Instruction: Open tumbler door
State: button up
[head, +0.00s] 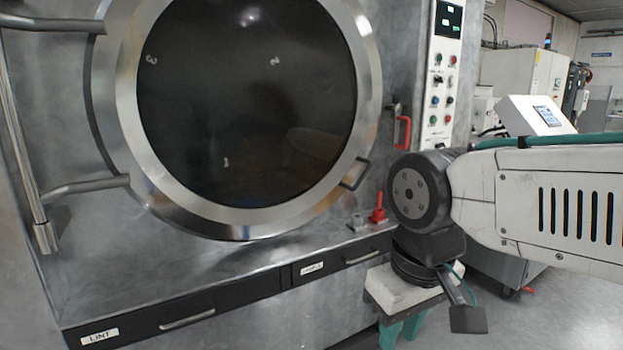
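The tumbler door (228,222) is a large round steel ring with a dark glass window, on the left half of the head view. It sits against the machine front and looks closed. Its hinge arms run to a vertical bar at the far left. A small dark loop handle (357,174) is on the lower right rim. A red-handled latch (404,132) is just right of the rim. My gripper (403,331), pale with teal parts, hangs below my dark wrist, low and right of the door, apart from both handles. Its fingertips do not show clearly.
Below the door is a steel ledge (175,272) with a red lever (377,209) near its right end. Two dark drawers, one labelled LINT (130,328), lie under it. A control panel (440,90) stands right of the door. Open floor shows at the lower right.

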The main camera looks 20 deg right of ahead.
aim_at(119, 31)
jog(key=u, duration=0.05)
jog(key=i, duration=1.15)
jog(key=z, duration=0.55)
